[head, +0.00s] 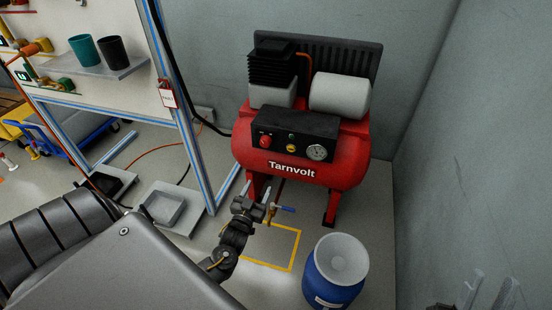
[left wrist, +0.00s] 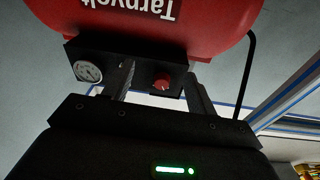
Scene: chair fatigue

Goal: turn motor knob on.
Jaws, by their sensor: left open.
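The red compressor (head: 345,165) marked Tarnvolt stands against the back wall. Its black control panel (head: 325,128) carries a red knob (head: 265,141) at left, a green button (head: 291,135), a yellow knob (head: 290,148) and a round gauge (head: 316,152). My left gripper (head: 257,190) is open and empty, below and in front of the panel. In the left wrist view the scene is upside down; the red knob (left wrist: 162,83) appears between my spread left fingers (left wrist: 157,68), apparently not touching them. My right gripper (head: 492,287) is partly visible at bottom right, its fingers apart.
A brass valve with a blue handle (head: 286,209) is close to my left gripper. A blue drum (head: 335,285) stands at front right. A framed workbench (head: 190,135) borders the left, with a grey tray (head: 165,207) on the floor. A yellow-outlined floor patch (head: 278,247) is clear.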

